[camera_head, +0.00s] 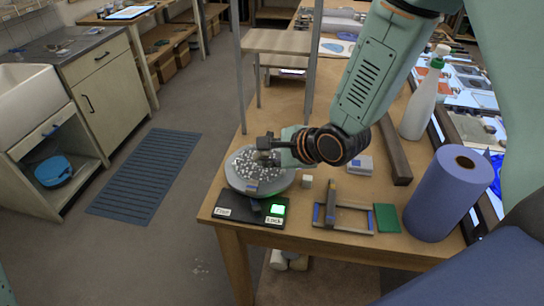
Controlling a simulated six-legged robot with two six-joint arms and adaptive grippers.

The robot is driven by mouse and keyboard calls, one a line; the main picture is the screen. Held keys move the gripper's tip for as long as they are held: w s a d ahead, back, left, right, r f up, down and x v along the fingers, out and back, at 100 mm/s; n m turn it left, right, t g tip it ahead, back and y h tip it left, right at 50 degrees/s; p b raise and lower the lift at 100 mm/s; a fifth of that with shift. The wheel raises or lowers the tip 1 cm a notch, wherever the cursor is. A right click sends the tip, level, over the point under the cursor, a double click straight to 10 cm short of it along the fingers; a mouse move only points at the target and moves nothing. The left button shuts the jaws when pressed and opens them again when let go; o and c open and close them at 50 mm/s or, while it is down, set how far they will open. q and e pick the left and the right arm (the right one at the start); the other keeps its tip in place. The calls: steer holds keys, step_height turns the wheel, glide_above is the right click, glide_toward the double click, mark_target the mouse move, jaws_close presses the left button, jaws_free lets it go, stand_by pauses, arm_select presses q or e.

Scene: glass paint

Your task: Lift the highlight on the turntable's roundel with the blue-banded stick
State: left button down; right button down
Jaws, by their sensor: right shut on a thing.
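The round grey turntable (284,186) stands near the table's front left corner. The roundel (243,166) on it has a speckled grey and white face. My right gripper (262,156) is over the roundel, shut on a slim thing that I take to be the blue-banded stick. The gripper hides nearly all of it, so I cannot make out its band or whether its tip touches the roundel. My left gripper is not in view.
A black panel (238,208) with a green-lit square lies in front of the turntable. A small blue-ended rack (345,231), a green block (387,218), a blue roll (445,200) and a spray bottle (418,105) stand to the right. A small pale cube (307,182) lies beside the turntable.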

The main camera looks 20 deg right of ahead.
steer(key=shift+s+d+p, duration=0.15)
steer(key=shift+d+p, duration=0.15)
steer(key=shift+d, duration=0.25)
steer(key=shift+s+d+p, duration=0.15)
steer(key=shift+d+p, duration=0.15)
steer(key=shift+d, duration=0.2)
steer(key=shift+w, duration=0.1)
steer(key=shift+w+a+b, duration=0.55)
steer(key=shift+w+a, duration=0.05)
steer(key=shift+a, duration=0.35)
steer(key=shift+r, duration=0.15)
step_height(320, 180, up, 5)
steer(key=p, duration=0.5)
